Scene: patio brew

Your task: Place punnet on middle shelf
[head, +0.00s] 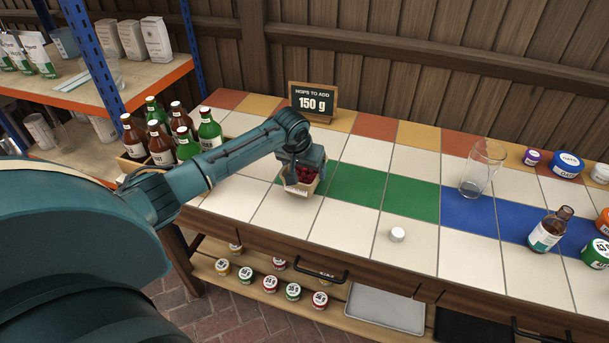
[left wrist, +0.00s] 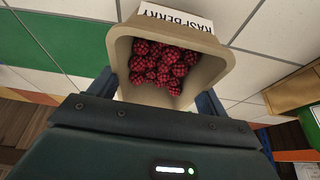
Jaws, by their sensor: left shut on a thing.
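The punnet (head: 298,188) is a small tan box of red raspberries on or just above the tiled table, at the left end of the green tile strip. In the left wrist view the punnet (left wrist: 122,50) shows a white label reading RASPBERRY. My left gripper (head: 300,176) is shut on the punnet from above, with a finger on each side of it. I cannot tell whether the punnet touches the tiles. The shelf unit (head: 150,85) with orange edges and blue posts stands at the left; its lower part is hidden by my arm. My right gripper is not in view.
A crate of brown and green bottles (head: 132,172) stands left of the punnet. A sign (head: 312,100) reading 150 g stands behind. Bags (head: 155,38) stand on the upper visible shelf.

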